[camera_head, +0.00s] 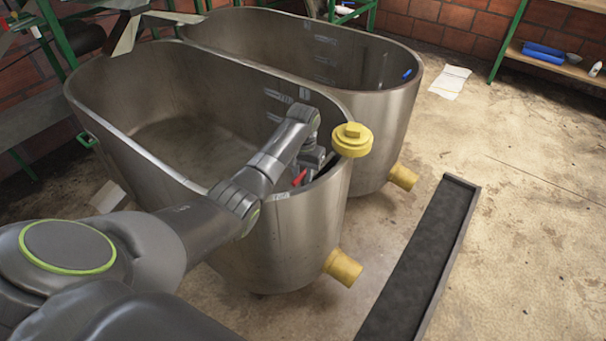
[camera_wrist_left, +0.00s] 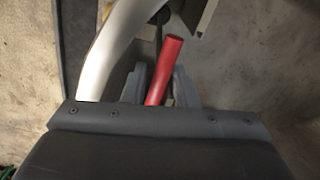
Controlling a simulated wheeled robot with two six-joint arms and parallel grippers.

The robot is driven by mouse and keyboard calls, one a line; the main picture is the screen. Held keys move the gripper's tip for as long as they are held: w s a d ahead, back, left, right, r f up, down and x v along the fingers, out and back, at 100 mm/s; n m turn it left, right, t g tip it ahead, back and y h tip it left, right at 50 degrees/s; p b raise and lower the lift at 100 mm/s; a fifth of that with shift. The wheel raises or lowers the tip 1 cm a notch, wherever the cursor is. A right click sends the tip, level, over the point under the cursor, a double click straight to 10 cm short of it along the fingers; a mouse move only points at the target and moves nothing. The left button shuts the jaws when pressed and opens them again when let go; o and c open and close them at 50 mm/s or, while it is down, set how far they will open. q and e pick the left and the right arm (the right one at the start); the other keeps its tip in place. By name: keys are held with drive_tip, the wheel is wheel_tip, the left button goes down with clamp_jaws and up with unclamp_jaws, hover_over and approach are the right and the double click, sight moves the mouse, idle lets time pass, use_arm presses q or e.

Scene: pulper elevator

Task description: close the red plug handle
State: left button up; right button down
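The red plug handle (camera_head: 299,178) shows as a small red piece at the right inside wall of the near steel tank (camera_head: 290,235). In the left wrist view the handle (camera_wrist_left: 165,70) is a slanted red bar, standing between the two grey fingers of my left gripper (camera_wrist_left: 160,85). The fingers are apart, with a gap showing beside the bar, so the gripper looks open around it. In the head view my left gripper (camera_head: 314,160) is over the tank's right end, and its fingertips are partly hidden. My right gripper is not in view.
A yellow capped fitting (camera_head: 352,140) sits at the near tank's rim, close to my left wrist. Yellow outlets (camera_head: 343,267) stick out low on both tanks. A second tank (camera_head: 380,120) stands behind. A dark floor channel (camera_head: 425,255) runs along the right. The floor beyond is mostly clear.

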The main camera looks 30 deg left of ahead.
sight(303, 182)
use_arm(q)
clamp_jaws()
wheel_tip(303, 182, down, 4)
drive_tip(key=shift+r+b, duration=0.2)
drive_tip(key=shift+b, duration=0.35)
drive_tip(key=shift+c, duration=0.5)
unclamp_jaws()
drive_tip(key=shift+s, duration=0.1)
drive_tip(key=shift+o, duration=0.5)
drive_tip(key=shift+f, duration=0.15)
